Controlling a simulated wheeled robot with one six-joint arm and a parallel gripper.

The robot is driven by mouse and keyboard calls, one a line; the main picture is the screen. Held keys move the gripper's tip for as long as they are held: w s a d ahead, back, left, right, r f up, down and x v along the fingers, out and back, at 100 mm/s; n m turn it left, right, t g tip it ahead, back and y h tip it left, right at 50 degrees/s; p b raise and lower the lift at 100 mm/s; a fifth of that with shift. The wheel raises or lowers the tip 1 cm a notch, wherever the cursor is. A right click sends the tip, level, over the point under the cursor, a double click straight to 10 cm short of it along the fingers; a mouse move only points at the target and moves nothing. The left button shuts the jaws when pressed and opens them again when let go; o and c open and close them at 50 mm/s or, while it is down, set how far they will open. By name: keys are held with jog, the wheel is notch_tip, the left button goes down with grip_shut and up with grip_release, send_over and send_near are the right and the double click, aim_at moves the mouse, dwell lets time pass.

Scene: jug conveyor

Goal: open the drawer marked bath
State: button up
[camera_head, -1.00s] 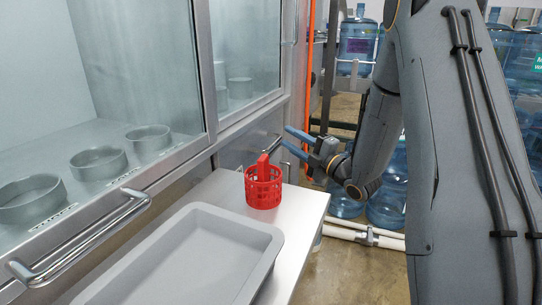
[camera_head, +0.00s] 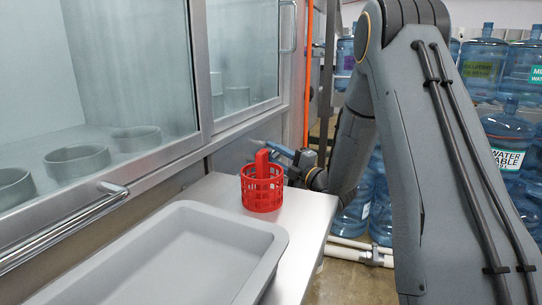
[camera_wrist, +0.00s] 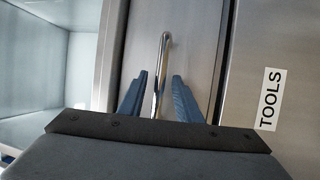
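In the wrist view, a chrome bar handle (camera_wrist: 163,62) stands on a grey metal front (camera_wrist: 195,40). My gripper (camera_wrist: 161,80) is open, its two blue fingers on either side of the bar with gaps showing. In the head view, my gripper (camera_head: 265,147) is at the cabinet front behind the red basket, which partly hides it. A label reading TOOLS (camera_wrist: 270,99) is on the panel to the right of the handled front in the wrist view. No label reading bath shows, and the mark of the handled front cannot be seen.
A red basket (camera_head: 262,192) and a grey tray (camera_head: 190,255) stand on a metal counter (camera_head: 312,215) close by my gripper. A glass-fronted cabinet (camera_head: 205,80) with a long handle (camera_head: 70,225) is at left. Blue water jugs (camera_head: 508,130) stand at right.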

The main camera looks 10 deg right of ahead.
jog(key=shift+w+a+r, duration=0.1)
jog(key=shift+w+a, duration=0.15)
jog(key=shift+w, duration=0.15)
jog(key=shift+c, duration=0.4)
grip_shut()
jog(key=shift+a, duration=0.1)
